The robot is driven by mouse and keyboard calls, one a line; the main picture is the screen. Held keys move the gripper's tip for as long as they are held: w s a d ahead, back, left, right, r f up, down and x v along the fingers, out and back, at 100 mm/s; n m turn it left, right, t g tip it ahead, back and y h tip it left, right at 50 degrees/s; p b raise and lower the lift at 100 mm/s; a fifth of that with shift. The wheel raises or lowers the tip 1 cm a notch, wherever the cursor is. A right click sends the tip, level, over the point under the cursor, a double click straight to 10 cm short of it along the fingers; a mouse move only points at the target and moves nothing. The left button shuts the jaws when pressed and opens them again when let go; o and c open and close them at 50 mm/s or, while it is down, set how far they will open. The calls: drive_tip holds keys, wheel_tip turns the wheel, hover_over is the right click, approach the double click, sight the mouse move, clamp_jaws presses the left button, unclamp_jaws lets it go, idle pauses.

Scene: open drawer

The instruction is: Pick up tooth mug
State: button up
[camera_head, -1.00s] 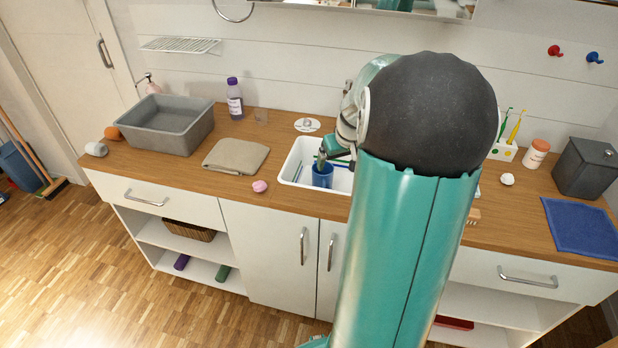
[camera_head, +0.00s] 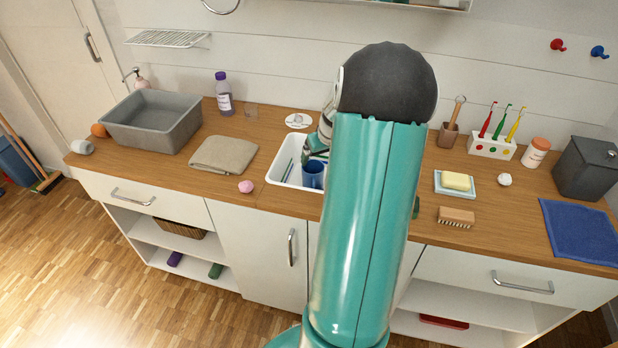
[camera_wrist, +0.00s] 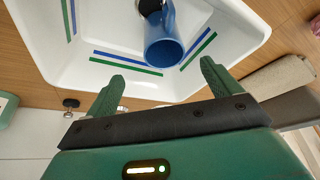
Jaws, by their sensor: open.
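The blue tooth mug (camera_head: 313,174) is in the white basin (camera_head: 279,173) set in the counter, partly hidden by my arm in the head view. In the head view my gripper is mostly hidden behind my arm.
A folded beige towel (camera_head: 224,154), a pink ball (camera_head: 246,186) and a grey tub (camera_head: 152,121) stand left of the basin. Soap on a dish (camera_head: 456,182), a brush (camera_head: 456,216) and a toothbrush holder (camera_head: 491,146) are to the right. The counter's front edge runs below.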

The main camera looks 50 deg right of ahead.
approach(312, 170)
drive_tip(key=s+a+f, duration=0.1)
drive_tip(key=f, duration=0.1)
drive_tip(key=shift+w+x, duration=0.2)
drive_tip(key=shift+x, duration=1.05)
drive_tip(key=shift+w+x, duration=0.15)
drive_tip(key=shift+x, duration=1.1)
drive_tip(key=shift+a+r, duration=0.1)
drive_tip(key=shift+a, duration=0.05)
drive_tip(key=c, duration=1.2)
